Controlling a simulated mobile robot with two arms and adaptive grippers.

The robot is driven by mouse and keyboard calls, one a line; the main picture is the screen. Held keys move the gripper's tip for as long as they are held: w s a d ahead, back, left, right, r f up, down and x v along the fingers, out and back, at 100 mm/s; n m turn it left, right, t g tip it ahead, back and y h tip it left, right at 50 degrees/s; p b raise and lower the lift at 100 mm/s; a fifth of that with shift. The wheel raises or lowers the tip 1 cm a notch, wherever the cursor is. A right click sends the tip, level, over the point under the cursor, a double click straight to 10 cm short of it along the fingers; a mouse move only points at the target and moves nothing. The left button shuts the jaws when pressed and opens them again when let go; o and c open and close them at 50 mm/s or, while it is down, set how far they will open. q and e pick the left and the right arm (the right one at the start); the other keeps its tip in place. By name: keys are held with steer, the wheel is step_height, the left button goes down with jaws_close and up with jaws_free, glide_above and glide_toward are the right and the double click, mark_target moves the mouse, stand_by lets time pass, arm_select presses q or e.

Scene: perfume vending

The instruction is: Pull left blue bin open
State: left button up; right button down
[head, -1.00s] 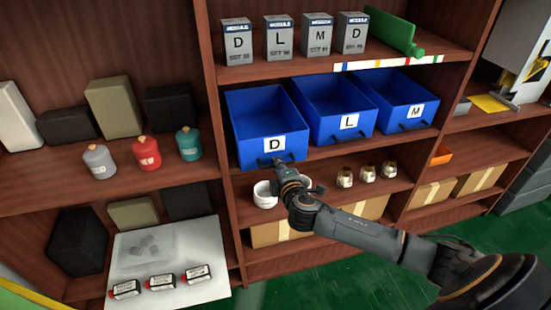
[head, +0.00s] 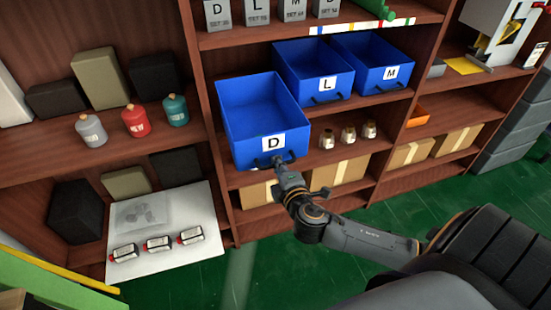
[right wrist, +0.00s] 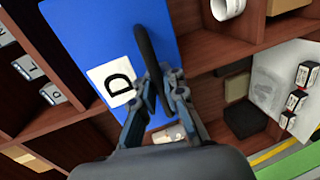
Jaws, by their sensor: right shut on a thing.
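The left blue bin (head: 246,103), labelled D, juts out from its shelf well past the two other blue bins. It looks empty inside. My right gripper (head: 278,162) is at the handle on the bin's front, just below the D label. In the right wrist view the gripper (right wrist: 155,90) is shut on the dark handle (right wrist: 148,55), beside the D label (right wrist: 112,82) on the blue front. The blue bins L (head: 313,70) and M (head: 372,62) sit back on the shelf. My left gripper is not in view.
Above stands a shelf with grey boxes (head: 256,11). Below the bins are small jars (head: 348,136) and cardboard boxes (head: 340,170). Coloured canisters (head: 135,120) stand on the left shelf, above a white board (head: 165,235) with small bottles. Green floor (head: 270,270) is open in front.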

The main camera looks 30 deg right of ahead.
steer(key=c, duration=1.7)
jaws_free()
steer(key=shift+s, duration=0.25)
steer(key=v, duration=1.1)
steer(key=shift+s, duration=0.25)
steer(key=shift+a, duration=0.1)
